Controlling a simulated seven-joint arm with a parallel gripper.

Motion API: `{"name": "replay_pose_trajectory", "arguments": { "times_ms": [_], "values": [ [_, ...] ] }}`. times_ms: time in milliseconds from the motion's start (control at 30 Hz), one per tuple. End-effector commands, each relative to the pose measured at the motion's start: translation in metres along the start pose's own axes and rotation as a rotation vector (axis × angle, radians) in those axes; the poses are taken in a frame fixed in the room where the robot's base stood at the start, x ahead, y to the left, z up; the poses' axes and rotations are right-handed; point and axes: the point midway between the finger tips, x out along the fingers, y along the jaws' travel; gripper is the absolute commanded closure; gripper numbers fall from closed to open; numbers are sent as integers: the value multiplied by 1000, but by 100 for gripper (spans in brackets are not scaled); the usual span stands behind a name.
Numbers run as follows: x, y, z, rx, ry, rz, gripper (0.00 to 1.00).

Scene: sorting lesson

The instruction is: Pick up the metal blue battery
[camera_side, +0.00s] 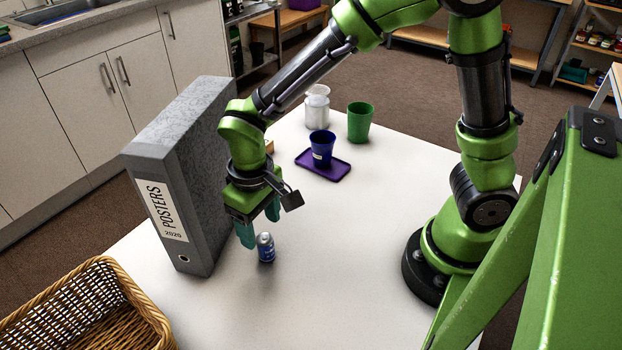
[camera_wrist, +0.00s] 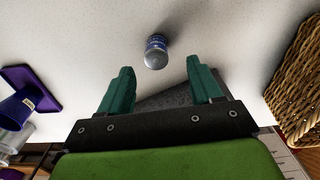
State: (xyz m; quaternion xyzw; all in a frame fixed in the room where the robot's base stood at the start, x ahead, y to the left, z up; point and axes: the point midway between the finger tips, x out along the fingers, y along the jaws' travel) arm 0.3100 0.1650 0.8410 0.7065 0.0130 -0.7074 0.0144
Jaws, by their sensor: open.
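The metal blue battery (camera_side: 265,248) stands upright on the white table, a small can shape with a silver top. In the wrist view the battery (camera_wrist: 156,50) is just beyond the fingertips, roughly midway between the two fingers. My gripper (camera_side: 259,230) is open with teal fingers pointing down, close to the battery and slightly above it. In the wrist view my gripper (camera_wrist: 159,72) has nothing between its fingers.
A tall grey binder (camera_side: 190,160) stands close left of my gripper. A wicker basket (camera_side: 93,262) is at the front left. A blue cup (camera_side: 322,146) on a purple tray (camera_side: 339,168), a green cup (camera_side: 360,122) and a white jar (camera_side: 317,108) stand behind. The table's front middle is clear.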

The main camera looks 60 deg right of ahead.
Motion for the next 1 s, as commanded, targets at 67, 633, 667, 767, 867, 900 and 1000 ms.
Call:
{"name": "replay_pose_trajectory", "arguments": {
  "times_ms": [67,633,667,767,867,900,1000],
  "values": [
    [13,0,0,-1,-2,1,36],
    [73,5,-1,0,-1,0,36],
    [75,5,-1,0,0,-1,36],
    [76,5,-1,0,2,-2,36],
    [76,5,-1,0,2,-2,36],
    [76,5,-1,0,2,-2,36],
    [76,5,-1,0,2,-2,49]
  ]
}}
